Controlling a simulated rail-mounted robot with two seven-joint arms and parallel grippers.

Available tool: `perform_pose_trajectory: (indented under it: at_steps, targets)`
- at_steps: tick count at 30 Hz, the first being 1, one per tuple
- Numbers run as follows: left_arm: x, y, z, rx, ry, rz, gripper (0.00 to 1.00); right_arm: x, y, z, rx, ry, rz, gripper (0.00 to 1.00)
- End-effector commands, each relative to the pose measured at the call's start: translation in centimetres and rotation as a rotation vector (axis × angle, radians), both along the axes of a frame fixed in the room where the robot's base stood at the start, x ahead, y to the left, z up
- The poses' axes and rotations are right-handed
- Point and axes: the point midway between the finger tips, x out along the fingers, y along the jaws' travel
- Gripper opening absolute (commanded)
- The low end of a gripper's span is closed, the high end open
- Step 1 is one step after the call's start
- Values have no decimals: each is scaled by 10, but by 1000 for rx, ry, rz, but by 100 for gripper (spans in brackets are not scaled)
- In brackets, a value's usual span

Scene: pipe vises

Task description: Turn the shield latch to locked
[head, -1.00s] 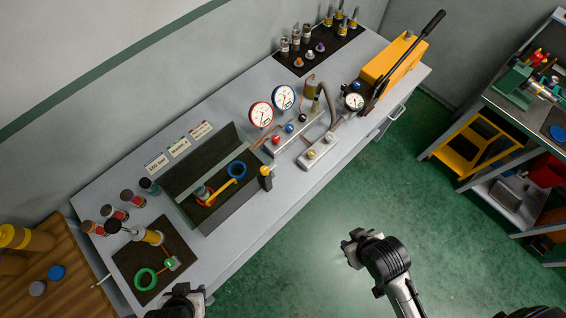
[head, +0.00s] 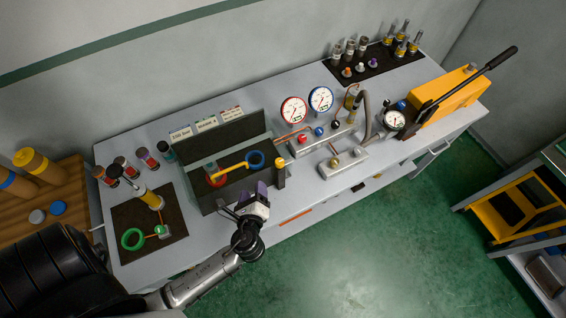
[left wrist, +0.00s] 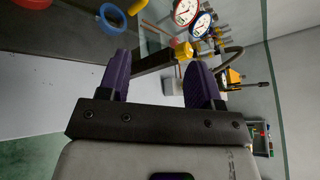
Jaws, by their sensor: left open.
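My left gripper (head: 250,199) is open and empty, with purple fingers, in front of the box and left of the post. My right gripper is out of view.
Red and blue gauges (head: 293,110) and valve blocks (head: 344,162) stand right of the post. A yellow hand pump (head: 445,100) is further right. A dark mat (head: 130,215) with a green ring lies left. The bench front edge runs beneath my left arm.

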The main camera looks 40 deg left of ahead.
Motion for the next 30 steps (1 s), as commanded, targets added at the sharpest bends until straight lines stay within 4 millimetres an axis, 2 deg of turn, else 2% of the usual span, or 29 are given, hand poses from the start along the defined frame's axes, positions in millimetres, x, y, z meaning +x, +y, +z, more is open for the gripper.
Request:
perform_pose_trajectory:
  at_steps: [1,6,11,17,30]
  targets:
    - [8,-5,-12,132,35,-59,59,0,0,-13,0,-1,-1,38]
    - [27,-25,-22,495,134,-210,59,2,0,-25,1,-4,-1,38]
    - [36,-36,-27,676,184,-277,59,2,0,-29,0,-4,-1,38]
    - [55,-30,-25,732,198,-295,59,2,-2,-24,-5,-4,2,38]
    - [124,9,-25,727,196,-292,59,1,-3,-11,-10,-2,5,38]
